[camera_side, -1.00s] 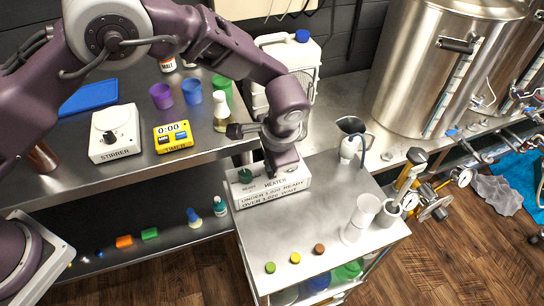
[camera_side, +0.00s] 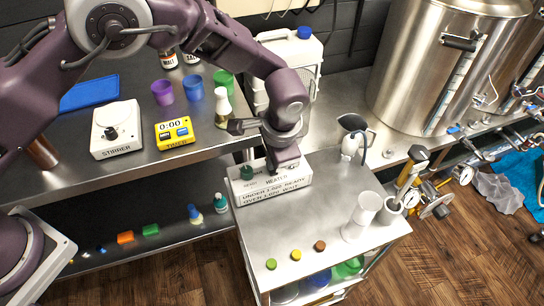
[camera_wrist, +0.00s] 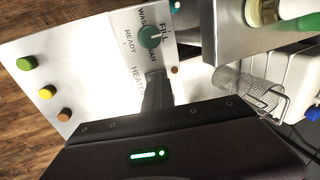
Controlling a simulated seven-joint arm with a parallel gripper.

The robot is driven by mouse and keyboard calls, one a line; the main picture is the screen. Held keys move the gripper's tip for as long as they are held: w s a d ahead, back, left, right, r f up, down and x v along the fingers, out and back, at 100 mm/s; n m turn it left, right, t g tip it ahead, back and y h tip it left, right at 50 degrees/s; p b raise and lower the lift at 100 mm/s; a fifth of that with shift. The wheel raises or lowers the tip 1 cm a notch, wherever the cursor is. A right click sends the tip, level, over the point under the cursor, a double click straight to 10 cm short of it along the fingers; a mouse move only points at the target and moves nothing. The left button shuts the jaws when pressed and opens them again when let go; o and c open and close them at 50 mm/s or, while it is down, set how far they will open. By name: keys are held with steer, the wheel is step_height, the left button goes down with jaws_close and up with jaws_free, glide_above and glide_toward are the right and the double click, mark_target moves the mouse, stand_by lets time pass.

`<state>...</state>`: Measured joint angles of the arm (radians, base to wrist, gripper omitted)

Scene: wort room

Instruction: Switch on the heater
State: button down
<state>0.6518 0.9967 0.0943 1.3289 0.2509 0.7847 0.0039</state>
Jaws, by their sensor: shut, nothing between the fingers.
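The heater (camera_side: 245,199) is a white box with printed labels on the left rear of the steel cart. Its green round knob (camera_side: 246,172) stands on the left of its top face and also shows in the wrist view (camera_wrist: 150,37), beside printed words such as FILL, WASH and READY. My gripper (camera_side: 274,171) is shut and empty, pointing down at the right part of the heater's top. In the wrist view its dark fingers (camera_wrist: 156,76) cover part of the panel near the HEATER label. I cannot tell whether the fingertips touch it. Any switch under them is hidden.
The cart top (camera_side: 335,205) has free room in front of the heater. A white cylinder (camera_side: 362,215) and a grey-white jug (camera_side: 353,140) stand to the right. Green, yellow and brown caps (camera_side: 296,254) lie along the front edge. A stirrer (camera_side: 117,130) and yellow timer (camera_side: 176,134) sit on the left bench.

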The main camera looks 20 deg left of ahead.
steer(key=v, duration=1.4)
steer(key=shift+s+d, duration=0.25)
steer(key=shift+s, duration=0.05)
steer(key=shift+f, duration=0.1)
steer(key=n, duration=1.8)
steer(key=shift+w+a, duration=0.25)
steer(key=shift+a, duration=0.1)
steer(key=x, duration=1.3)
steer(key=shift+w+a+f, duration=0.25)
steer(key=shift+w+f, duration=0.05)
